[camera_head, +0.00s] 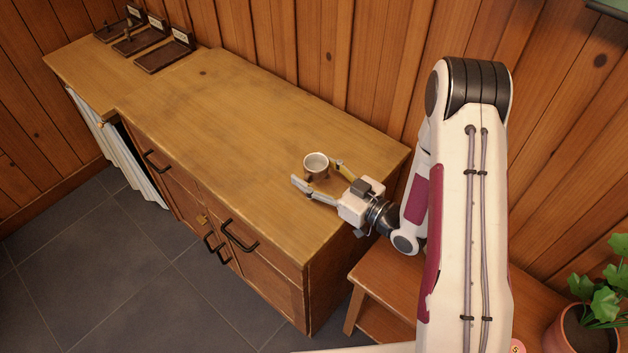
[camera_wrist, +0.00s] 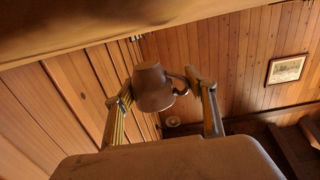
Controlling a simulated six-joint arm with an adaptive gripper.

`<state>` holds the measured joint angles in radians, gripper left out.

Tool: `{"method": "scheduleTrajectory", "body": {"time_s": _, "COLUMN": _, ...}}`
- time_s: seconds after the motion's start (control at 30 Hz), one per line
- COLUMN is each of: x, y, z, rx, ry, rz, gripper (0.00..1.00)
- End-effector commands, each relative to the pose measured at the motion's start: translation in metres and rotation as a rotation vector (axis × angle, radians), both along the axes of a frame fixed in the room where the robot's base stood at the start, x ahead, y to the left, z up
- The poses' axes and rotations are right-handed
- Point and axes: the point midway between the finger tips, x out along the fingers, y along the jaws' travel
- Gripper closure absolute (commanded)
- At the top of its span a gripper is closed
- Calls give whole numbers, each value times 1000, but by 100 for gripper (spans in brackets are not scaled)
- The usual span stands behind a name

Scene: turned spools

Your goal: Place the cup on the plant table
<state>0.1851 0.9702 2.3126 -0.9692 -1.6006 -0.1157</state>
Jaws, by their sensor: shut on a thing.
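The cup (camera_head: 316,163) is small, pale inside and brown outside, and upright over the right end of the wooden counter. My gripper (camera_head: 315,174) is shut on it, with one finger on each side. In the wrist view the cup (camera_wrist: 153,88) sits between the two fingers, its handle against the right finger. The plant table (camera_head: 388,282) is a low wooden table at the lower right, below the counter's height. My arm hides much of its top.
The potted plant (camera_head: 603,296) is at the lower right edge. The counter (camera_head: 235,130) is clear in the middle. Several dark trays (camera_head: 163,56) with small cards stand at its far left end. A plank wall runs behind. In the wrist view a framed picture (camera_wrist: 286,69) hangs on the wall.

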Motion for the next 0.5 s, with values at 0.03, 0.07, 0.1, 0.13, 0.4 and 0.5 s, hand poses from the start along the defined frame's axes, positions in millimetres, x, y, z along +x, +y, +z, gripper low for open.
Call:
{"method": "scheduleTrajectory", "body": {"time_s": 0.03, "x": 0, "y": 0, "z": 0, "rx": 0, "ry": -1, "rz": 0, "gripper": 67}}
{"method": "scheduleTrajectory", "body": {"time_s": 0.07, "x": 0, "y": 0, "z": 0, "rx": 0, "ry": -1, "rz": 0, "gripper": 67}}
{"method": "scheduleTrajectory", "body": {"time_s": 0.1, "x": 0, "y": 0, "z": 0, "rx": 0, "ry": -1, "rz": 0, "gripper": 67}}
{"method": "scheduleTrajectory", "body": {"time_s": 0.13, "x": 0, "y": 0, "z": 0, "rx": 0, "ry": -1, "rz": 0, "gripper": 67}}
{"method": "scheduleTrajectory", "body": {"time_s": 0.4, "x": 0, "y": 0, "z": -3, "rx": 1, "ry": -1, "rz": 0, "gripper": 67}}
{"method": "scheduleTrajectory", "body": {"time_s": 0.5, "x": 0, "y": 0, "z": -8, "rx": 1, "ry": -1, "rz": 0, "gripper": 67}}
